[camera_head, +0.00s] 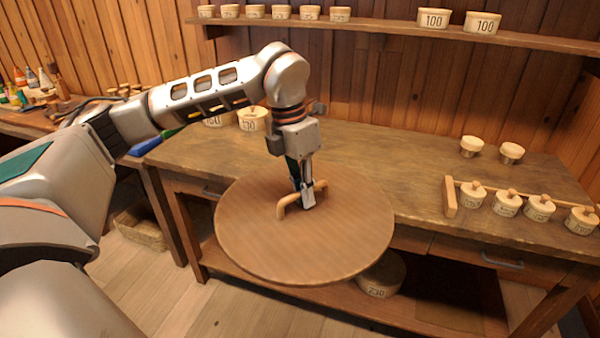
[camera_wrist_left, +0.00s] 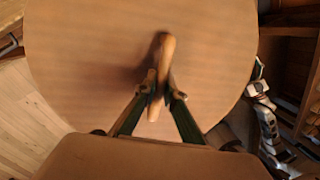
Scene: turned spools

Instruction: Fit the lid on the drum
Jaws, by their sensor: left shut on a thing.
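The lid (camera_head: 300,245) is a large round wooden disc with a bar handle (camera_head: 320,187) across its top. My left gripper (camera_head: 307,197) is shut on this handle, and the lid hangs in front of the workbench, over its front edge. In the left wrist view the gripper (camera_wrist_left: 158,90) pinches the handle (camera_wrist_left: 164,60), with the lid (camera_wrist_left: 80,60) filling much of the view. A round wooden drum (camera_head: 385,278) marked 230 is partly hidden behind the lid, low under the bench. I cannot tell whether it is the task's drum. My right gripper is not in view.
The workbench (camera_head: 400,170) has clear top to the right of the lid. Small lidded pots (camera_head: 507,204) stand by a wooden rail at the right, and two more stand behind. A pot (camera_head: 252,119) marked 170 is behind my arm. A wall shelf (camera_head: 380,27) holds several pots.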

